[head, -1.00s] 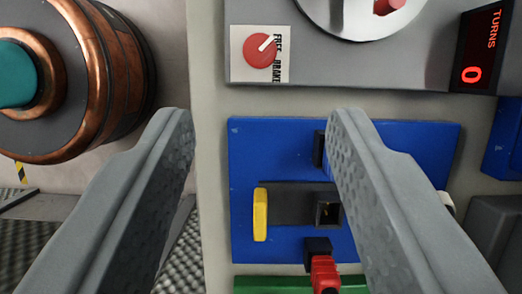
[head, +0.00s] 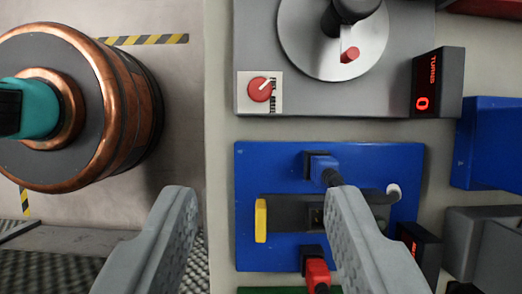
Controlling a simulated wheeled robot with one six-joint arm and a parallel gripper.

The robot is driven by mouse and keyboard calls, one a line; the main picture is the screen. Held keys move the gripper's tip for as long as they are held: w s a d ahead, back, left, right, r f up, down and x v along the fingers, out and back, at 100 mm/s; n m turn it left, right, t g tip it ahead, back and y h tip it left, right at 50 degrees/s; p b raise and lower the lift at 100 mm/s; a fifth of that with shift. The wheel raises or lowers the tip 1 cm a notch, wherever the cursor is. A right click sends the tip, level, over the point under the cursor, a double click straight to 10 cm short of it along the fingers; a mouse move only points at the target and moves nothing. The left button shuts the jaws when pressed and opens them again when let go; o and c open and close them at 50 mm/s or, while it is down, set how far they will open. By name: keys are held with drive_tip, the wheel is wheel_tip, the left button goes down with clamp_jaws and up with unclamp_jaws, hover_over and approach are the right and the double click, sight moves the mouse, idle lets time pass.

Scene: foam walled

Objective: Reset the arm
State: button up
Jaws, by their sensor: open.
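My gripper (head: 258,195) is open, with its two grey fingers apart and nothing between them. The fingers stand in front of a blue panel (head: 278,158) on a pale wall. The panel carries a yellow bar (head: 261,220) on a dark slot, a blue plug (head: 322,168) in a black socket, and a red plug (head: 317,272) in a lower black socket. The right finger hides part of the panel and the slot.
Above is a grey plate with a red knob (head: 260,89), a round metal disc (head: 300,40) with a crank, and a display (head: 424,86) reading 0. A copper-banded drum (head: 125,110) with a teal part (head: 38,108) stands left. Blue (head: 490,145) and grey boxes (head: 490,240) sit right.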

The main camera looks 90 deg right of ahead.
drive_tip(key=s+a+r+m+t+h, duration=0.1)
drive_tip(key=s+m+t, duration=0.4)
drive_tip(key=s, duration=0.7)
drive_tip(key=s+a+r+m+t+h, duration=0.1)
drive_tip(key=s+m+t, duration=0.5)
drive_tip(key=s, duration=0.7)
drive_tip(key=s+a+r+m+t+h, duration=0.1)
drive_tip(key=s+a+m+t, duration=0.4)
drive_tip(key=s, duration=0.8)
drive_tip(key=shift+m+t+h, duration=0.7)
drive_tip(key=shift+m, duration=0.3)
